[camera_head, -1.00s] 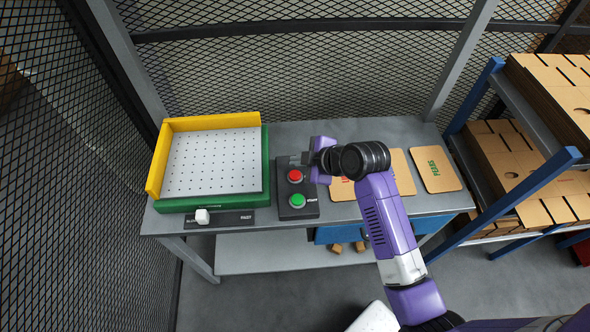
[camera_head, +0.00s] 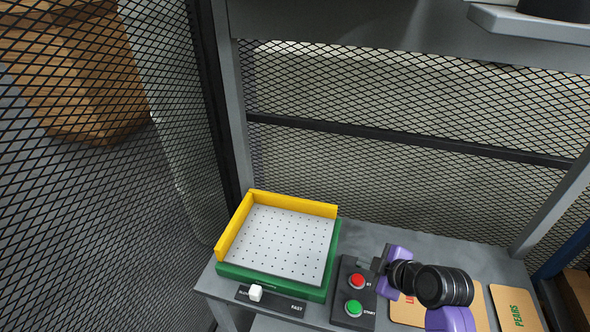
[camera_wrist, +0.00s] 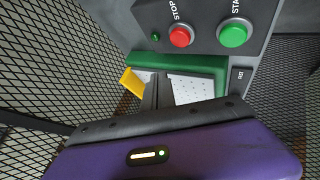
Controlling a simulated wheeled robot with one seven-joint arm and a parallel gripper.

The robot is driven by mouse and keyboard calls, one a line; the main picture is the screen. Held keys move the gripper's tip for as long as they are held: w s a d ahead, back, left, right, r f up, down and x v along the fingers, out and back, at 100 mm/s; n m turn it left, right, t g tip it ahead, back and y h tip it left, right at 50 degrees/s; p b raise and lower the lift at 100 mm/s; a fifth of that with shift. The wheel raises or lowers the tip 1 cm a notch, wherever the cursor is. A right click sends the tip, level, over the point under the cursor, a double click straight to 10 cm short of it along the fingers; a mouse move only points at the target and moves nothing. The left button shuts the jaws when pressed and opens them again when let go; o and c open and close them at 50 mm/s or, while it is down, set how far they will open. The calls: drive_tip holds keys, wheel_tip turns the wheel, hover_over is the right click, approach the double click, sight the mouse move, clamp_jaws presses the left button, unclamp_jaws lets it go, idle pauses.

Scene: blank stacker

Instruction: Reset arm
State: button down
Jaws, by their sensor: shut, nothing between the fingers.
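My gripper (camera_head: 378,262) is purple and dark grey. In the head view it hangs over the table just right of the button box (camera_head: 346,300). The box carries a red stop button (camera_head: 357,281) and a green start button (camera_head: 354,307). In the wrist view the shut fingers (camera_wrist: 158,92) point past the box, with the red button (camera_wrist: 180,37) and green button (camera_wrist: 234,33) above them. The fingers hold nothing. I cannot tell whether the gripper touches the box.
A perforated white plate (camera_head: 285,245) with yellow and green walls sits on the grey table (camera_head: 470,262). A white slider knob (camera_head: 255,292) is in front of it. A PEARS card (camera_head: 513,308) lies at the right. Black mesh fencing (camera_head: 400,110) stands behind and left.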

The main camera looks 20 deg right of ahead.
drive_tip(key=shift+r+m, duration=0.1)
drive_tip(key=shift+m, duration=0.2)
wheel_tip(320, 180, up, 7)
drive_tip(key=s+d+m+t+h, duration=0.2)
drive_tip(key=m+t+h, duration=0.25)
drive_tip(key=m, duration=0.25)
drive_tip(key=s+a+m+y+b, duration=0.1)
drive_tip(key=s+a, duration=0.4)
drive_tip(key=s, duration=0.5)
drive_tip(key=s+a+y+b, duration=0.1)
drive_tip(key=s+a+b, duration=0.2)
drive_tip(key=s, duration=0.7)
drive_tip(key=s+a+m+t+y+b, duration=0.1)
drive_tip(key=s+a+b, duration=0.1)
drive_tip(key=s+a, duration=0.5)
drive_tip(key=shift+s+m, duration=0.3)
drive_tip(key=shift+s, duration=1.65)
drive_tip(key=shift+r+y, duration=0.1)
drive_tip(key=shift+y, duration=0.15)
